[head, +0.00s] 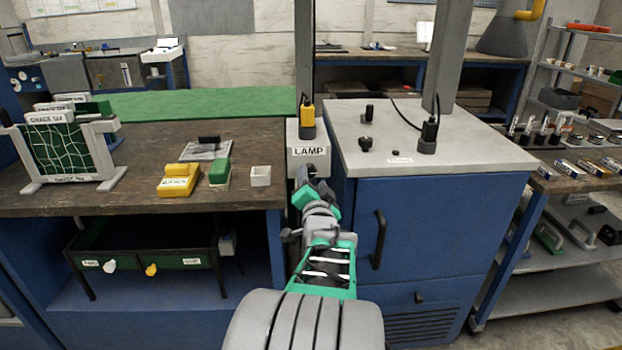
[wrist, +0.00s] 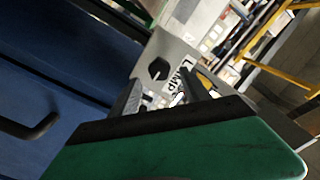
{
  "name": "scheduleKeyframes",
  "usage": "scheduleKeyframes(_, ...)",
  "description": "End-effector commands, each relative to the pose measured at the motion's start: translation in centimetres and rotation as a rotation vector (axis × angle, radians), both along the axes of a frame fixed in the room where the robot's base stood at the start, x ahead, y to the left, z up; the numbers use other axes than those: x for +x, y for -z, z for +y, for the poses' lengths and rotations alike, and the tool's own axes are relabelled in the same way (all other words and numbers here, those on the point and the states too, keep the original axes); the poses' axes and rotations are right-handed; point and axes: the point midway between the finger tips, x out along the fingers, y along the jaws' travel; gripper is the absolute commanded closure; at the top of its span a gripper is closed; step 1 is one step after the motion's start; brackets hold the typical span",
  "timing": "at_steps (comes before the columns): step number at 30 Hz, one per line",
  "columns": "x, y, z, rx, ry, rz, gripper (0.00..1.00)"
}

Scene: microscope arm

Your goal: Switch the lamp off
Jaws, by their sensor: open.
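A pale grey box labelled LAMP (head: 308,151) stands between the wooden bench and the blue cabinet in the head view. In the wrist view its grey panel shows a black knob (wrist: 158,69) with a white pointer line, beside the LAMP label (wrist: 178,78). My gripper (head: 308,183) is just in front of and below the label in the head view, and hides the knob there. In the wrist view my gripper (wrist: 165,96) is open and empty. Its fingers are close to the panel, with the knob just beyond them. I cannot tell whether they touch.
The blue cabinet (head: 420,230) with a black handle is close on the right. The wooden bench (head: 110,190) on the left holds a yellow block (head: 179,180), a green block (head: 220,172) and a small white box (head: 260,176). A yellow-black device (head: 307,118) is above the label.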

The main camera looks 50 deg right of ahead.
Motion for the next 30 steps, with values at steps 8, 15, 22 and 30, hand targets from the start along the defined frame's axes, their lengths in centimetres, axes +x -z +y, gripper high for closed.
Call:
scheduleKeyframes(8, 2.8, 0.1, -3.1, 0.001, 0.000, 0.003, 0.45)
scheduleKeyframes(15, 3.0, 0.0, -3.3, 0.000, 0.000, 0.002, 0.45)
scheduleKeyframes(22, 3.0, 0.0, -3.3, 0.000, -0.001, 0.004, 0.62)
scheduleKeyframes(30, 3.0, 0.0, -3.3, 0.000, 0.000, 0.004, 0.84)
